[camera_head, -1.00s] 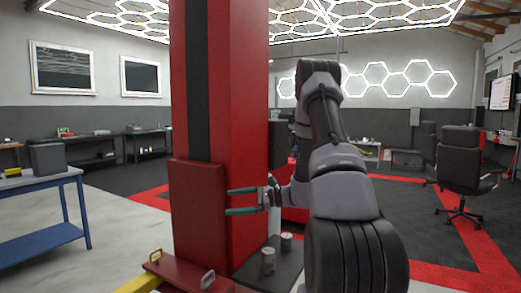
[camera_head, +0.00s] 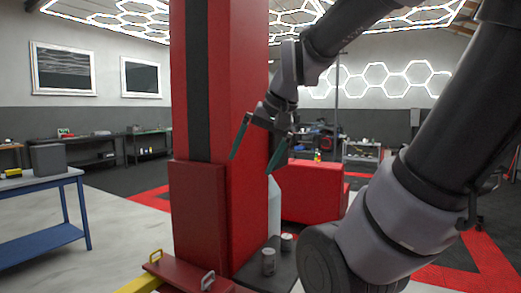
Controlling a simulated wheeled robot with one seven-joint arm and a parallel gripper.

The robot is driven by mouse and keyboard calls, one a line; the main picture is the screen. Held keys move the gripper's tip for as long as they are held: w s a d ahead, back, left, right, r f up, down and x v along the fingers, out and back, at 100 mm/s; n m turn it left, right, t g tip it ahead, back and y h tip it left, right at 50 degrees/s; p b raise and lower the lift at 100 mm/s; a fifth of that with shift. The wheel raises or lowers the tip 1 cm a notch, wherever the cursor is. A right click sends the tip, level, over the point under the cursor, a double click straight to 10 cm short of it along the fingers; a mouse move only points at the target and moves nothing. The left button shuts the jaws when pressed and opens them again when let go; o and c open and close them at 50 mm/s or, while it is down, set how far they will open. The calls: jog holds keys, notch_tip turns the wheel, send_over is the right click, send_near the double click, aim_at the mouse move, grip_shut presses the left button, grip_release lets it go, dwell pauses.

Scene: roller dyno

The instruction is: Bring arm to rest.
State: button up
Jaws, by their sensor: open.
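My gripper (camera_head: 257,164) hangs in front of the red pillar's right side, with its two greenish fingers spread apart and pointing down. Nothing is between the fingers. My arm (camera_head: 400,220) is bent, rising from the lower right, out of the top of the picture and back down to the gripper. Below the gripper, two small cans (camera_head: 268,262) and a pale bottle (camera_head: 274,205) stand on a dark surface (camera_head: 285,272) beside the pillar's base.
The tall red pillar (camera_head: 240,110) with a black stripe stands close on the left of my gripper. A red cabinet (camera_head: 312,190) stands behind. A blue table (camera_head: 40,235) with a grey box is at the left. Open floor (camera_head: 125,235) lies between table and pillar.

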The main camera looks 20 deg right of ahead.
jog(key=shift+s+d+r+n+t+h, duration=0.2)
jog(key=shift+s+d+r+t, duration=0.1)
jog(key=shift+s+r+t, duration=0.15)
jog(key=shift+s+d+r+n+t+h, duration=0.1)
jog(key=shift+s+d+r+t+h, duration=0.2)
jog(key=shift+r, duration=0.2)
